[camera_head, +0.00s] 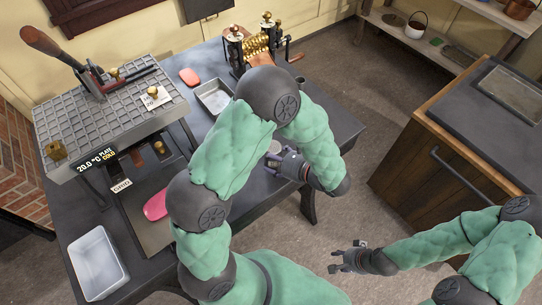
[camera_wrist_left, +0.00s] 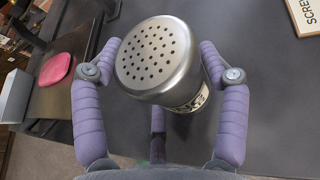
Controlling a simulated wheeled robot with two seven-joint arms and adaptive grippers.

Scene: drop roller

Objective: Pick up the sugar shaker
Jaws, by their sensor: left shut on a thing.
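My right gripper (camera_head: 347,257) is empty and looks open, over the floor at the lower right.
A wooden cabinet (camera_head: 440,170) stands right, across open floor.

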